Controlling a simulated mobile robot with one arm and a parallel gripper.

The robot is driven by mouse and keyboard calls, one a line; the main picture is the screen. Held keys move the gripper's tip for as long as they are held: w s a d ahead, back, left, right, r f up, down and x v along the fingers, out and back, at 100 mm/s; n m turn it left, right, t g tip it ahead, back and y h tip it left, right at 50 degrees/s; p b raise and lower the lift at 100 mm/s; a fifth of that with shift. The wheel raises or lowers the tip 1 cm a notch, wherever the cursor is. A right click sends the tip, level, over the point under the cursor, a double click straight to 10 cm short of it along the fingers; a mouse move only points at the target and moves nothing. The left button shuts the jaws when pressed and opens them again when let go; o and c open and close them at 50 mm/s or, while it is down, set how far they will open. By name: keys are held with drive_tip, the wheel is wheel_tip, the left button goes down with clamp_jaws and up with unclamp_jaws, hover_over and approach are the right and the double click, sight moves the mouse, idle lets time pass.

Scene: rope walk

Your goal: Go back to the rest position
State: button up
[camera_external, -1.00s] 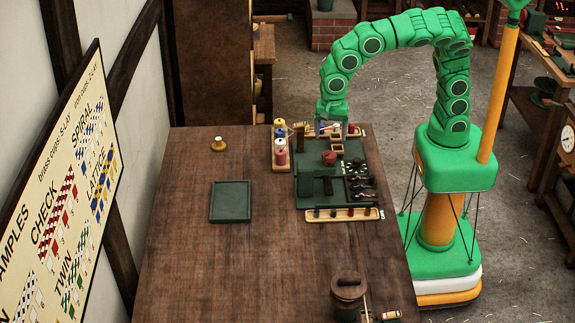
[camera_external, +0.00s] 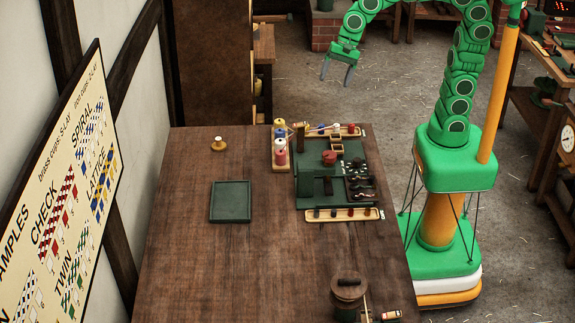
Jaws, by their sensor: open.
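My gripper (camera_external: 337,72) hangs from my green arm, raised beyond the far edge of the wooden table (camera_external: 185,270). Its two thin grey fingers point down, spread apart, with nothing between them. It is clear of the table and of everything on it. The upper bend of my arm is cut off by the top of the picture.
A dark green work board (camera_external: 310,188) with small parts is on the table's right side, beside a rack of spools (camera_external: 281,150). A green tray (camera_external: 230,202) and a brass-coloured knob (camera_external: 218,144) lie left. A lidded pot (camera_external: 348,290) stands at the front. The table's left part is mostly clear.

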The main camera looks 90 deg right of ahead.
drive_tip(key=s+d+f+n+g+h, duration=0.1)
drive_tip(key=s+d+f+n, duration=0.2)
drive_tip(key=s+n, duration=0.3)
drive_tip(key=s+d+f+n+g+h, duration=0.1)
drive_tip(key=s+n, duration=0.4)
drive_tip(key=s, duration=0.9)
drive_tip(key=s+d+f+n+g, duration=0.3)
drive_tip(key=s+d+f+n, duration=0.2)
drive_tip(key=s, duration=0.5)
drive_tip(key=shift+n+h, duration=0.4)
drive_tip(key=shift+n, duration=0.4)
drive_tip(key=shift+c, duration=0.3)
